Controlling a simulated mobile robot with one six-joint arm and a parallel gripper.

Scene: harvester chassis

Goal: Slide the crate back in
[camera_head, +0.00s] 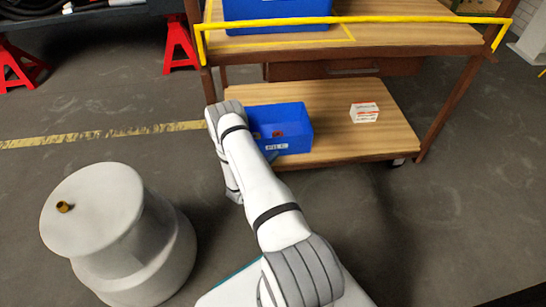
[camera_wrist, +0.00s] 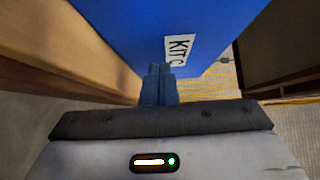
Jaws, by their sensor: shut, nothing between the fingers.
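A blue crate (camera_head: 297,122) with a white label sits on the lower wooden shelf (camera_head: 340,145) of a cart. Its labelled front is close to the shelf's front edge, and my arm covers its left side. In the wrist view the crate's blue face (camera_wrist: 205,25) fills the upper middle, with a white "KIT C" label. My gripper (camera_wrist: 160,72) is shut and empty, its fingertips at the crate face beside the label. I cannot tell whether they touch it. In the head view my gripper is mostly hidden behind my arm.
A small white and red box (camera_head: 364,112) stands on the shelf right of the crate. Another blue crate (camera_head: 277,12) sits on the upper shelf behind a yellow rail (camera_head: 360,20). A drawer (camera_head: 345,70) hangs below that shelf. A pale round container (camera_head: 130,235) stands at left.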

